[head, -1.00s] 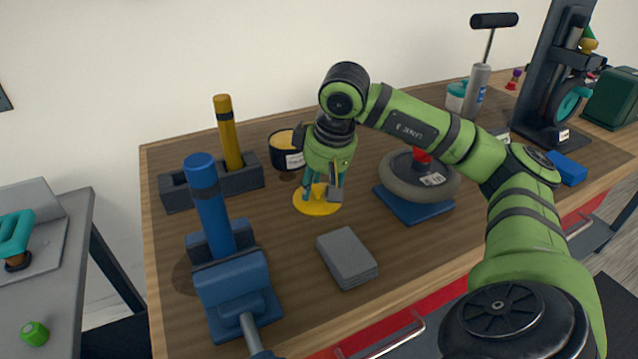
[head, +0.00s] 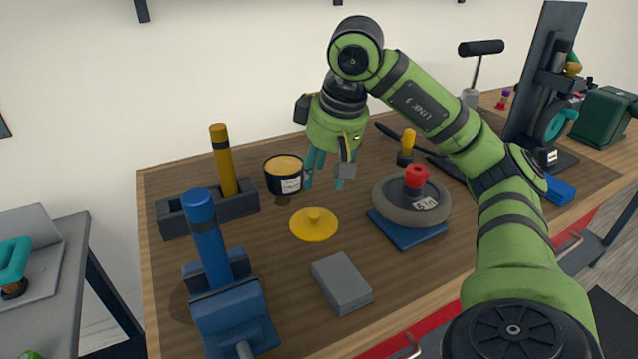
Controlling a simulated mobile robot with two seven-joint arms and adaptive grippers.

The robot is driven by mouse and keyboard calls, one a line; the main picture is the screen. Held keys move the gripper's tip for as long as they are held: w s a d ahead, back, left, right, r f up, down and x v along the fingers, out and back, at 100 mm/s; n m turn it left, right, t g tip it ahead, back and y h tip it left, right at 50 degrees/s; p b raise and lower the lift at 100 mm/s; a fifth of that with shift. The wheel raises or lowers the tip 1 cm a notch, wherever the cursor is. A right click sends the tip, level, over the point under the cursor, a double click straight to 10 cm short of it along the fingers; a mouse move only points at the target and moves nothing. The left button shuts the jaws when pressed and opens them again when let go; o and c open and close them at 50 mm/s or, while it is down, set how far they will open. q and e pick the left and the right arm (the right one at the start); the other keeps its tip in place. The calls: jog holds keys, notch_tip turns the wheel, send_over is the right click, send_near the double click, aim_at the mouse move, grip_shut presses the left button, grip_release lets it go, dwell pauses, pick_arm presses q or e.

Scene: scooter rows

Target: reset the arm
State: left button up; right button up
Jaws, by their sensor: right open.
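My right gripper (head: 328,182) is open and empty, its teal fingers pointing down above the wooden workbench. My right arm (head: 437,112) reaches in from the lower right, green with dark joints, bent high at the elbow. My left gripper is not in view.
An open tin (head: 284,175) of yellowish stuff stands left of the gripper. A grey wheel (head: 411,202) on a blue pad is to the right. A grey block (head: 341,283), a blue clamp (head: 231,312) holding a blue tube, and a dark holder (head: 207,208) with a yellow tube stand nearby.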

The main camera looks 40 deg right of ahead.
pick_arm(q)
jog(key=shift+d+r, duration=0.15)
pick_arm(e)
jog(key=shift+s+r, duration=0.2)
jog(key=shift+r, duration=0.35)
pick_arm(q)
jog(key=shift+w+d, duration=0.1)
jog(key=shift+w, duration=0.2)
